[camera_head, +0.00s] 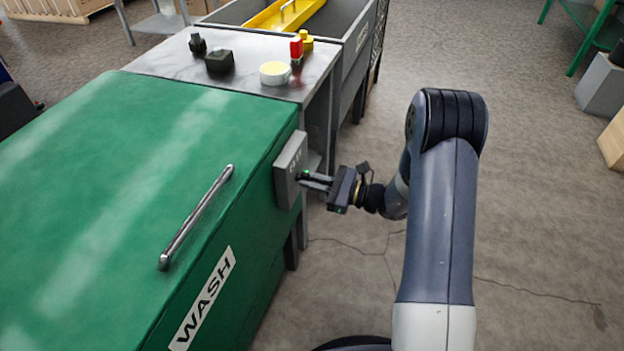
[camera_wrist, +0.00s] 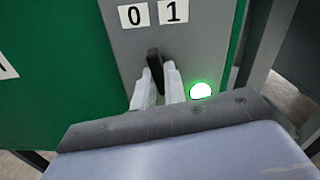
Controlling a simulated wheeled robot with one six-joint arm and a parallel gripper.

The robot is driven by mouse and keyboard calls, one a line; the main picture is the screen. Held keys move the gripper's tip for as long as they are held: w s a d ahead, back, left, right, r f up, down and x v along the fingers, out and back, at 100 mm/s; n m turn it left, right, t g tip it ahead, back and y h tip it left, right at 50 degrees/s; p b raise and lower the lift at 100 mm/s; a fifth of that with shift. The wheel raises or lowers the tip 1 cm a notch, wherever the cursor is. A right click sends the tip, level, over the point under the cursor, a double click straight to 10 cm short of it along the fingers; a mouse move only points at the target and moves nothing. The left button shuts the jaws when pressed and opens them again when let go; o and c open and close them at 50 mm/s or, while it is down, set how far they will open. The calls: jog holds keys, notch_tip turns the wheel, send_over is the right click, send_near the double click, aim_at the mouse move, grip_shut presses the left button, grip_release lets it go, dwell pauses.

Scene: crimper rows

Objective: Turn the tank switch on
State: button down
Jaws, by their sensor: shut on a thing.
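The tank switch is a black knob (camera_wrist: 155,68) on a grey panel (camera_wrist: 205,45), below white labels "0" and "1". The knob stands close to upright in the wrist view; I cannot tell for sure which label it points to. A round lamp (camera_wrist: 201,91) right of the knob glows green. The panel (camera_head: 290,168) is on the end of the green wash tank (camera_head: 130,170). My gripper (camera_head: 308,180) reaches it from the right. In the wrist view its pale fingers (camera_wrist: 159,82) are shut on the knob, one on each side.
A metal handle (camera_head: 197,215) lies on the tank lid. Behind the tank, a grey-topped table (camera_head: 245,85) holds a white-yellow round piece (camera_head: 274,73), a red piece (camera_head: 296,50) and dark blocks. The floor (camera_head: 540,200) to the right is open.

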jog(key=shift+s+m+p, duration=0.15)
jog(key=shift+m+p, duration=2.05)
jog(key=shift+m, duration=1.8)
jog(key=c, duration=1.5)
grip_release()
jog(key=shift+o, duration=0.2)
jog(key=v, duration=1)
jog(key=shift+d, duration=0.4)
